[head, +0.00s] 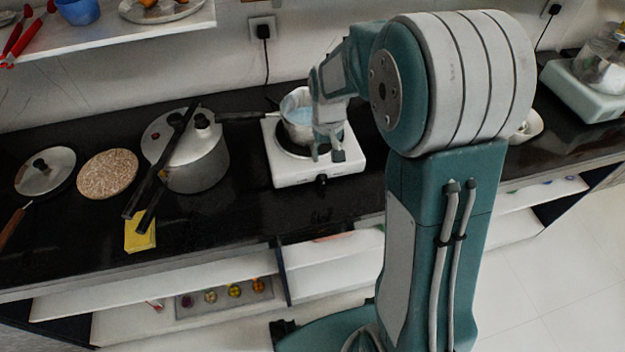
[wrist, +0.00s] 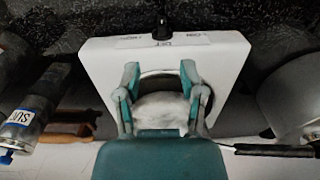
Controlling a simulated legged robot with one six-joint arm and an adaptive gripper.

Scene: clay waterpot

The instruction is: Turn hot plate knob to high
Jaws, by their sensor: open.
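The white hot plate (head: 318,174) stands on the black counter, with a small black knob (head: 322,180) on its front face. In the wrist view the hot plate (wrist: 100,62) appears upside down. Its black knob (wrist: 162,25) is at the top, with OFF and other labels beside it. A metal saucepan (head: 296,112) sits on the plate, partly hidden by my wrist. My gripper (head: 327,153) is over the plate's front part, behind and above the knob. In the wrist view my gripper (wrist: 160,74) has its fingers apart, not touching the knob. The knob's exact setting is too small to tell.
A pressure cooker (head: 195,158) with black handles stands left of the hot plate. A yellow sponge (head: 140,236), a brown round mat (head: 108,173) and a metal lid (head: 45,171) lie further left. The counter before the knob is clear.

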